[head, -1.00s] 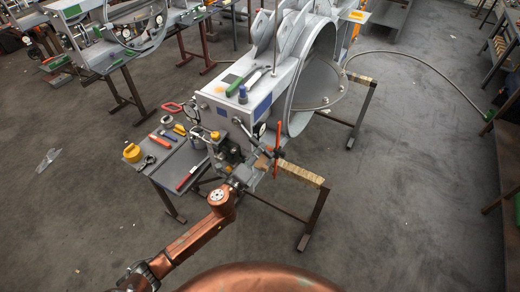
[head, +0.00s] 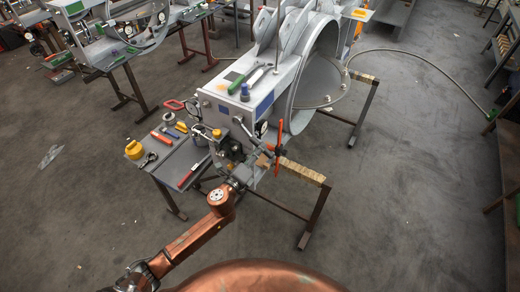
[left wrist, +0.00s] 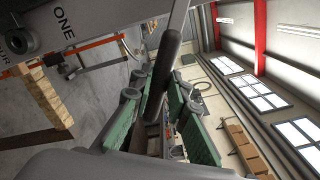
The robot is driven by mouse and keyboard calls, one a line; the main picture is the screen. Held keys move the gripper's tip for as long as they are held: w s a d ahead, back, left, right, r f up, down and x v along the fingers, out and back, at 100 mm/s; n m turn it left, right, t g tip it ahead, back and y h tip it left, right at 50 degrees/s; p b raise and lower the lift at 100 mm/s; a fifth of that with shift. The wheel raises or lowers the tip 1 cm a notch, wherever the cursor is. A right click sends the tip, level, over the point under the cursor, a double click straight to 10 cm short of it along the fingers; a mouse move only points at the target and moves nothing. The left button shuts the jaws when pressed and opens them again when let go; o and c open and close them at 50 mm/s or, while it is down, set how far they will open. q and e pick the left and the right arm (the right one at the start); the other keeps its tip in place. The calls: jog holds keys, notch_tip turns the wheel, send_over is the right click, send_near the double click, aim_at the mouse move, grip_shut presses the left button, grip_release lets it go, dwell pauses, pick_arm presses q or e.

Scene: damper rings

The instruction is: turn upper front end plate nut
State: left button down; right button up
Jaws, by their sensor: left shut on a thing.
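The damper unit (head: 225,113) is a grey box with a large ring (head: 318,70), lying on a trestle; its end plate faces my left arm. My left gripper (head: 236,160) is at the lower front of this end, among dark and silver fittings. In the left wrist view, the gripper (left wrist: 160,92) is shut on a tool with a dark handle (left wrist: 168,62) and a silver shaft running off the top edge. A grey plate marked "ONE" (left wrist: 95,18) is close by at upper left. The upper front nut cannot be made out. My right gripper is not in view.
A small side table (head: 168,166) at left holds a yellow container (head: 133,150), a red-handled tool (head: 187,179) and other hand tools. An orange upright bar (head: 279,138) and a wooden-topped trestle beam (head: 302,172) are just right of the gripper. Floor is free at right.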

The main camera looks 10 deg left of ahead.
pick_arm(q)
jog(key=v, duration=0.2)
jog(key=shift+s+a, duration=0.2)
jog(key=shift+s, duration=0.15)
dwell(0.4)
